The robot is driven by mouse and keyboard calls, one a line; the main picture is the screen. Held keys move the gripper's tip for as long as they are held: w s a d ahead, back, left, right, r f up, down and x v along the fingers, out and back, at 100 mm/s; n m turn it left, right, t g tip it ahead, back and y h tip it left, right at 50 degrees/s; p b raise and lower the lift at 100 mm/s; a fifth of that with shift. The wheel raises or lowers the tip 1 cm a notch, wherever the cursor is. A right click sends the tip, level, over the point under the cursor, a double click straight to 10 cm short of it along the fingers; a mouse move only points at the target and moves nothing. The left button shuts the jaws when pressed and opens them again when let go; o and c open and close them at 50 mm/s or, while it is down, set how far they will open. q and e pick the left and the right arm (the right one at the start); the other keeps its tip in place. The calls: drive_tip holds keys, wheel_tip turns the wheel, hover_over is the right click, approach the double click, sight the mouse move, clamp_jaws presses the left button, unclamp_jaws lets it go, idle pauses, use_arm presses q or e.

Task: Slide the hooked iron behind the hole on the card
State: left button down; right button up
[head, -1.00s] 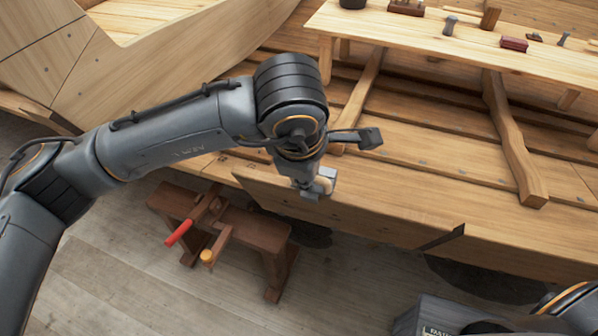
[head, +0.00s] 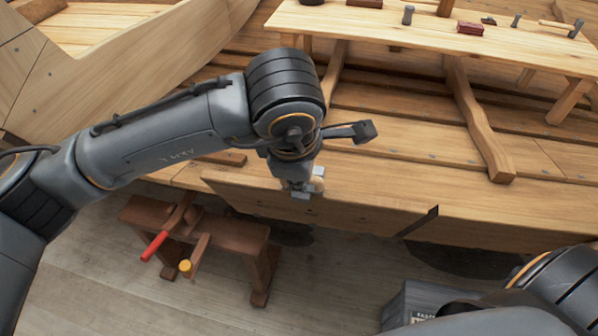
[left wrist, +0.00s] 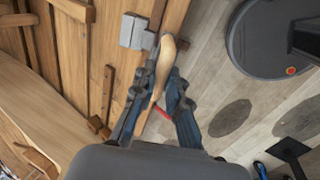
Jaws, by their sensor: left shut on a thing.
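My left gripper (head: 306,186) is over the upper edge of the long outer plank (head: 330,207). In the left wrist view my left gripper (left wrist: 160,92) is shut on the pale wooden handle (left wrist: 165,55) of a tool with a grey, blocky metal head (left wrist: 136,32). This looks like the hooked iron; its head lies over the planking in that view. I cannot tell whether it touches the plank. A dark strip (head: 420,222) crosses the plank to the right of the gripper. I cannot make out a hole or a task card. My right gripper is out of view.
A wooden bench (head: 430,28) with several small tools stands inside the hull, at the top. A brown trestle (head: 205,227) with red and yellow handles is at lower left. A grey labelled box (head: 400,305) is at lower right. Floor between them is clear.

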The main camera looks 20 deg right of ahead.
use_arm(q)
drive_tip(key=shift+s+d+b, duration=0.25)
drive_tip(key=shift+s+d, duration=0.25)
drive_tip(key=shift+d, duration=0.3)
drive_tip(key=shift+s+d+b, duration=0.2)
drive_tip(key=shift+s+d, duration=0.35)
drive_tip(key=shift+d, duration=0.2)
drive_tip(key=shift+s+d+b, duration=0.25)
drive_tip(key=shift+s+d, duration=0.25)
drive_tip(key=shift+d, duration=0.3)
drive_tip(key=shift+s+d+b, duration=0.2)
drive_tip(key=shift+s+d, duration=0.3)
drive_tip(key=shift+d, duration=0.25)
drive_tip(key=shift+s+d+b, duration=0.15)
drive_tip(key=shift+s+d, duration=0.4)
drive_tip(key=shift+d, duration=0.25)
drive_tip(key=shift+s+d+b, duration=0.2)
drive_tip(key=shift+s+d, duration=0.3)
drive_tip(key=shift+d, duration=0.25)
drive_tip(key=shift+s+d, duration=0.35)
drive_tip(key=shift+d, duration=0.15)
drive_tip(key=shift+b, duration=0.55)
drive_tip(key=shift+r, duration=0.15)
